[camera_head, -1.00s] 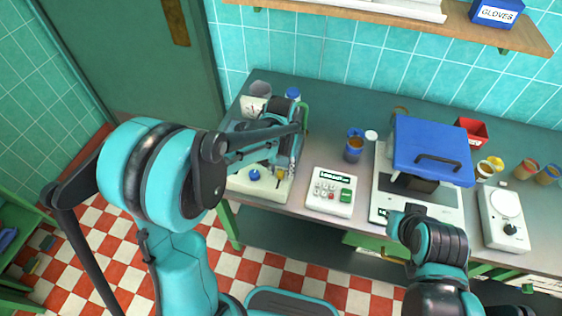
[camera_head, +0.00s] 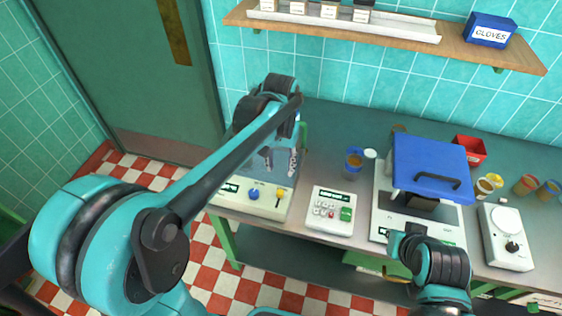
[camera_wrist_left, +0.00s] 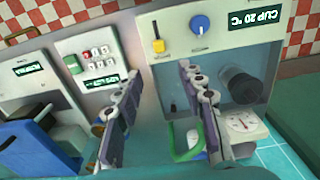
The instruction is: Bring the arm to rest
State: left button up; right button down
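My left arm comes in from the left of the head view and reaches over the dispenser machine with a blue knob (camera_head: 253,193) at the left end of the counter. My left gripper (camera_head: 290,160) hangs in front of that machine and is partly hidden by its own wrist. In the left wrist view its two fingers (camera_wrist_left: 160,72) stand wide apart with nothing between them. My right arm (camera_head: 437,265) is low at the right front of the counter. Its fingertips cannot be made out.
A white keypad box (camera_head: 330,211), a blue-lidded press (camera_head: 432,165), a white dial unit (camera_head: 506,236) and several cups stand along the counter (camera_head: 330,130). A shelf (camera_head: 400,38) with a gloves box (camera_head: 491,30) is above. The checkered floor is clear at left.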

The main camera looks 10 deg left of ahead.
pick_arm(q)
jog(key=s+a+f+t+b, duration=0.1)
jog(key=s+a+t, duration=0.1)
jog(key=s, duration=0.5)
jog(key=s+a+f+t+b, duration=0.2)
jog(key=s+t, duration=0.3)
jog(key=s, duration=0.2)
jog(key=shift+a, duration=0.35)
jog(key=shift+f, duration=0.15)
dwell(2.4)
